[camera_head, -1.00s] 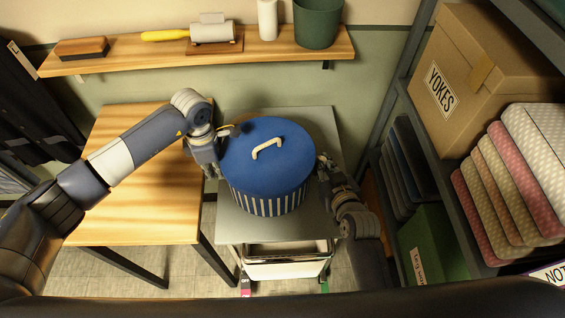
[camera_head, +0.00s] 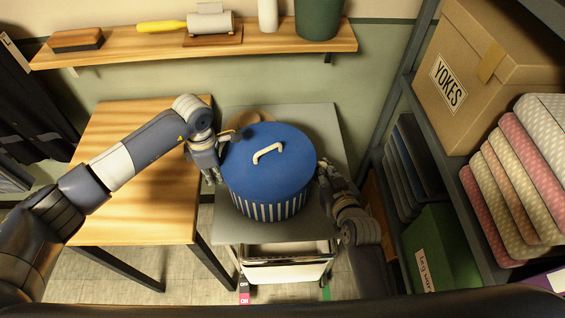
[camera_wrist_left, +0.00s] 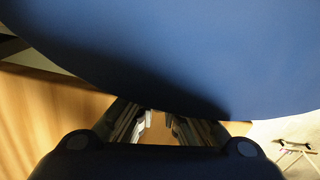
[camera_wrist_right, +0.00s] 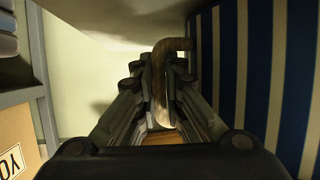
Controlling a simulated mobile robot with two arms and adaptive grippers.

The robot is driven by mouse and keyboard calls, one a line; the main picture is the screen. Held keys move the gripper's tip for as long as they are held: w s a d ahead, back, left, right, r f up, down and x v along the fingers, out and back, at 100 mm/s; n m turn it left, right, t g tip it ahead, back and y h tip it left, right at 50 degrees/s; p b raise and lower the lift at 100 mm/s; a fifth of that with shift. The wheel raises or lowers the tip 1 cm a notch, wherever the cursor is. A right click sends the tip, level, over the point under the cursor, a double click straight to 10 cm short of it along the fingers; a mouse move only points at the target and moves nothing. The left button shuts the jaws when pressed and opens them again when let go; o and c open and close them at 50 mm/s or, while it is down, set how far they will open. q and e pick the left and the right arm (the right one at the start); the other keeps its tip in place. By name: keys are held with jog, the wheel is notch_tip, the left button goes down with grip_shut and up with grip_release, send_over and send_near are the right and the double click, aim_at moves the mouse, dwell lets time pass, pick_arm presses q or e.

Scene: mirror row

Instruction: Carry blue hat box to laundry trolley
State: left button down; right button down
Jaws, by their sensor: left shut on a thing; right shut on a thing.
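The blue hat box (camera_head: 290,175) has a flat blue lid with a cream handle and blue-and-white striped sides. It is upright between my grippers, over the grey top of a trolley (camera_head: 236,226), which looks like the laundry trolley. I cannot tell whether it touches that top. My left gripper (camera_head: 216,176) is shut at the box's left side; the lid hides what it grips in the left wrist view (camera_wrist_left: 160,122). My right gripper (camera_head: 324,172) is shut on a brown side handle (camera_wrist_right: 160,85) of the box, beside the striped wall (camera_wrist_right: 255,70) in the right wrist view.
A round tan item (camera_head: 246,118) is on the trolley top behind the box. A wooden table (camera_head: 130,200) stands close on the left. A rack with a YOKES carton (camera_head: 490,80) and folded fabrics is on the right. A wall shelf (camera_head: 120,48) runs along the back.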

pick_arm(q)
jog(key=shift+w+a+f, duration=0.1)
jog(key=shift+a+f, duration=0.1)
jog(key=shift+f, duration=0.1)
pick_arm(e)
jog(key=shift+d+f, duration=0.15)
jog(key=shift+f, duration=0.2)
pick_arm(q)
jog(key=c, duration=1.7)
grip_release()
jog(key=shift+r, duration=0.1)
pick_arm(e)
jog(key=c, duration=1.7)
grip_release()
pick_arm(q)
jog(key=shift+d, duration=0.15)
pick_arm(e)
jog(key=shift+r, duration=0.1)
pick_arm(q)
jog(key=shift+r, duration=0.1)
notch_tip(320, 180, up, 8)
jog(key=shift+f, duration=0.15)
pick_arm(e)
jog(key=v, duration=1.2)
jog(key=shift+r, duration=0.1)
